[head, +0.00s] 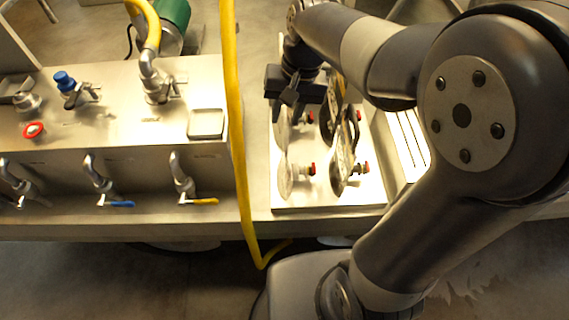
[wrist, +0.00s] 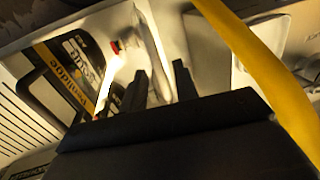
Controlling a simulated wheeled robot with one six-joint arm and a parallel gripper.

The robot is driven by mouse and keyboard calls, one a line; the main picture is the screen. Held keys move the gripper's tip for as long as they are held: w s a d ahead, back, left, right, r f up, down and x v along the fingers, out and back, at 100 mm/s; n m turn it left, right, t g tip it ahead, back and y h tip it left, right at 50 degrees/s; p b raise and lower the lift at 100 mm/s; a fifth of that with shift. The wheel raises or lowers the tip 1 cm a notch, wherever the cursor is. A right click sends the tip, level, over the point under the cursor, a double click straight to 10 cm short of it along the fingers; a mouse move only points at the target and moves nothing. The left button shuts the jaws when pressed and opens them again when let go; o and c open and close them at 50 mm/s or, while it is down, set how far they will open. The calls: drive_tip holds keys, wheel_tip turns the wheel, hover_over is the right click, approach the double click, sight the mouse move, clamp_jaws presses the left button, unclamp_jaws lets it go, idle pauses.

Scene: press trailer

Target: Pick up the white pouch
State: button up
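White pouches with red caps stand edge-on on a pale tray (head: 330,202) in the head view. One white pouch (head: 285,177) is at the front left, and another (head: 283,130) is behind it, partly hidden by my gripper (head: 284,108). In the wrist view a white pouch (wrist: 150,38) shows as a thin upright sheet, with a red cap nearby. My gripper (wrist: 160,80) has its two dark fingers apart, with the pouch's edge in line with the gap. I cannot tell whether the fingers touch it. My gripper points down over the tray's back left.
Dark labelled pouches (head: 343,155) stand right of the white ones; one (wrist: 75,70) shows black and yellow in the wrist view. A yellow hose (head: 237,130) hangs left of the tray. A metal tap panel (head: 110,140) lies further left, a slotted drainer (head: 408,140) right.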

drive_tip(key=shift+a+f, duration=0.25)
drive_tip(key=shift+f, duration=0.9)
clamp_jaws()
